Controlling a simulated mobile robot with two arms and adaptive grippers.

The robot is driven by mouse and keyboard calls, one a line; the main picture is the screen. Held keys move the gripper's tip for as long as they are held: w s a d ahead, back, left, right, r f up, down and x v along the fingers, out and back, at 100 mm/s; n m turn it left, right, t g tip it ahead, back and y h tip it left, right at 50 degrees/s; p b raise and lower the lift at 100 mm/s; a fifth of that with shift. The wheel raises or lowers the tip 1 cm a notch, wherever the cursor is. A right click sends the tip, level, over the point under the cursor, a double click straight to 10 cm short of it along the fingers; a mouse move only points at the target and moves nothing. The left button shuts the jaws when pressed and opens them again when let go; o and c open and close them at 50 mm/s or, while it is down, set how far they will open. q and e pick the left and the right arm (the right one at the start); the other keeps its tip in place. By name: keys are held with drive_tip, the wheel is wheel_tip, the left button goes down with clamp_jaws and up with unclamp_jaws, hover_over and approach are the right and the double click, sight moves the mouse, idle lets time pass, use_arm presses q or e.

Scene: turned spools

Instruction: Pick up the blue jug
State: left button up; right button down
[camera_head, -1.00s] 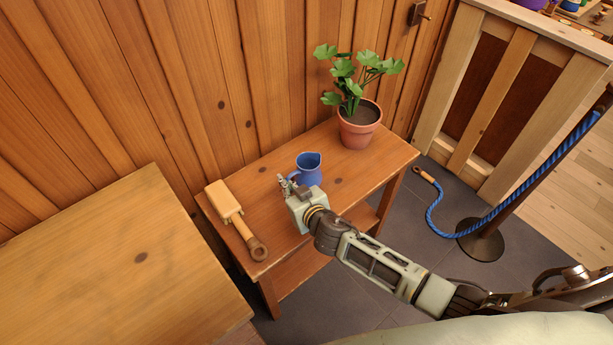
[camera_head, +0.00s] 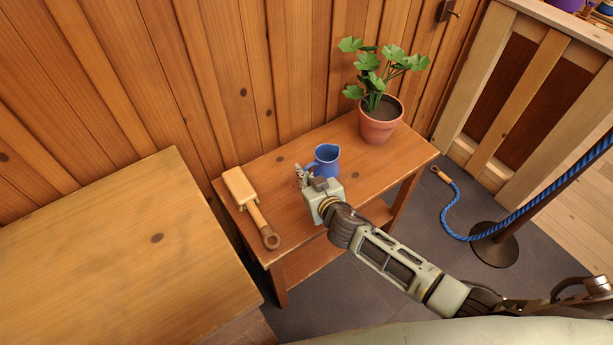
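The blue jug (camera_head: 327,160) stands upright on the small wooden table (camera_head: 375,168), its handle toward the left. My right gripper (camera_head: 301,176) is low over the table, just left of the jug and on the near side of its handle. Its fingers are small and partly hidden by the gripper body, so I cannot tell whether they are open or shut. I cannot tell whether they touch the handle. The jug looks to be resting on the table. My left gripper is out of view.
A potted plant (camera_head: 380,125) stands at the table's right end. A wooden mallet (camera_head: 248,203) lies at the left end. A larger wooden tabletop (camera_head: 110,255) is at left. A plank wall rises behind. A post with blue rope (camera_head: 495,240) stands at right.

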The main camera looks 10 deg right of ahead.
sight(305, 168)
wheel_tip(305, 168, up, 4)
drive_tip(key=shift+w+f+p, duration=0.1)
drive_tip(key=shift+p, duration=0.3)
drive_tip(key=s+d+r, duration=0.3)
drive_tip(key=d+r, duration=0.3)
drive_tip(key=d, duration=0.5)
drive_tip(key=shift+s+r, duration=0.15)
drive_tip(key=shift+r, duration=0.25)
idle(2.6)
